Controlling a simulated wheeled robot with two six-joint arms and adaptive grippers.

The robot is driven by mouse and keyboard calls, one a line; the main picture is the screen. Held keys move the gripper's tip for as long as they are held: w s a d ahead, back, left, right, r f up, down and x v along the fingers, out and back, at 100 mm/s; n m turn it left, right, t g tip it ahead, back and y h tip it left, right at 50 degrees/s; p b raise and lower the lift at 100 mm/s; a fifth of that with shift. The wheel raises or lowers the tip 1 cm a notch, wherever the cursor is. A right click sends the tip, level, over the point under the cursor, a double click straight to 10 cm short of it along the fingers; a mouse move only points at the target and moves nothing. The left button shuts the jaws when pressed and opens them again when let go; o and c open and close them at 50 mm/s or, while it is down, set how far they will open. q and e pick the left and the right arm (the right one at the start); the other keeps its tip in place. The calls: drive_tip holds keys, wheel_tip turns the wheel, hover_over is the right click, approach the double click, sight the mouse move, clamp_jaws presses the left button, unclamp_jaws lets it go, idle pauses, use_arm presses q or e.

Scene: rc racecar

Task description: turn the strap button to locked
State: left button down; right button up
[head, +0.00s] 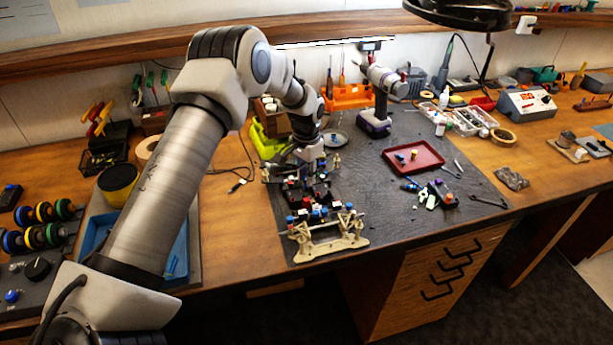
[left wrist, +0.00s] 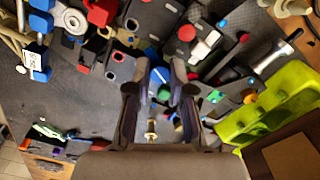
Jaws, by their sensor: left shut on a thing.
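The racecar chassis lies on the grey mat, with cream suspension parts (head: 328,240) at its near end and black, red and blue parts on it. My left gripper (head: 307,172) reaches down onto the chassis from above; its fingertips are hard to make out in the head view. In the left wrist view the two fingers of my left gripper (left wrist: 162,84) are closed around a small blue button with a pale stripe (left wrist: 160,74), which looks like the strap button. The fingers hide part of it, and I cannot tell whether it stands at locked. My right gripper is not in view.
A yellow-green bin (head: 268,142) stands just behind the chassis and shows close by in the left wrist view (left wrist: 275,110). A red tray (head: 413,165), a drill (head: 376,122) and loose tools lie to the right. Bare mat shows between the chassis and the tray.

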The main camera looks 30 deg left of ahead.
use_arm(q)
drive_tip(key=m+b, duration=0.1)
drive_tip(key=m, duration=0.5)
drive_tip(key=shift+m, duration=0.3)
drive_tip(key=m+b, duration=0.1)
drive_tip(key=m, duration=0.5)
idle(0.4)
drive_tip(key=c, duration=1.3)
unclamp_jaws()
wheel_tip(320, 180, up, 12)
